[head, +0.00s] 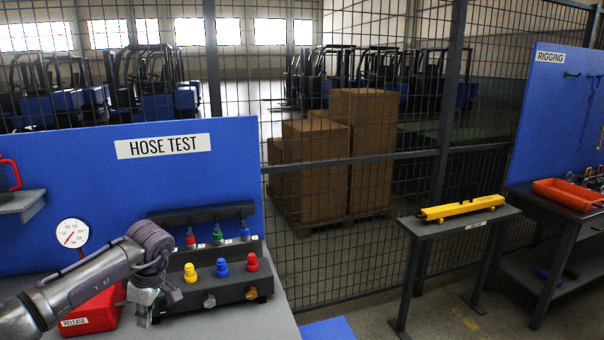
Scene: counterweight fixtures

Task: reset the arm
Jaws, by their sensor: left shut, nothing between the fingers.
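My left arm comes in from the left over the hose test bench (235,325). Its gripper (152,305) is shut with nothing held, pointing down at the left end of the dark valve block (236,292). It overlaps the block in the picture; I cannot tell if they touch. The block carries a yellow knob (190,273), a blue knob (222,267) and a red knob (252,262). A red box labelled RELEASE (92,318) sits behind and below my arm, partly hidden. My right gripper is not in view.
A round dial gauge (72,233) stands left, before the blue HOSE TEST panel (200,170). A yellow bar tool (460,208) lies on a small stand (425,228). An orange tray (568,194) sits on the rigging bench at right. A mesh fence (440,160) closes the back.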

